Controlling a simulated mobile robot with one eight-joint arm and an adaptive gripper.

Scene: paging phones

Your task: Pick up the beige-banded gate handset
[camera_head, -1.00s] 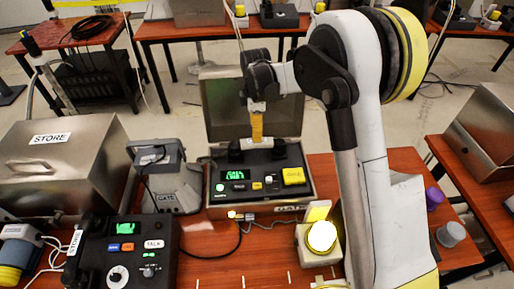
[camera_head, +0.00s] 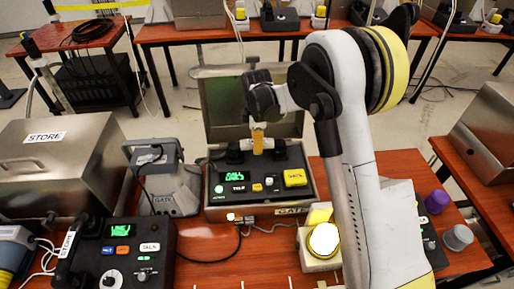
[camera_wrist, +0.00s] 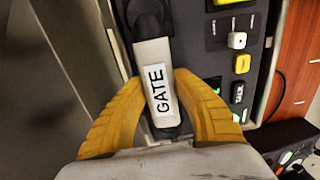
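The beige-banded gate handset (camera_wrist: 153,64) has dark ends and a white "GATE" label. In the head view it lies across the top of the open grey gate console (camera_head: 308,196), with its dark left end (camera_head: 235,151) showing. My gripper (camera_head: 257,151) points down over the handset's middle and hides most of the beige band. In the wrist view, the yellow fingers of my gripper (camera_wrist: 160,78) stand on both sides of the handset, close to its edges. I cannot tell whether they press on it. The handset still looks seated on the console.
The console's raised lid (camera_head: 222,103) stands behind my gripper. A grey gate unit (camera_head: 170,185) is at left. The store phone (camera_head: 115,262) and steel store box (camera_head: 45,165) are farther left. A beige block with a bright round top (camera_head: 322,240) stands in front, at right.

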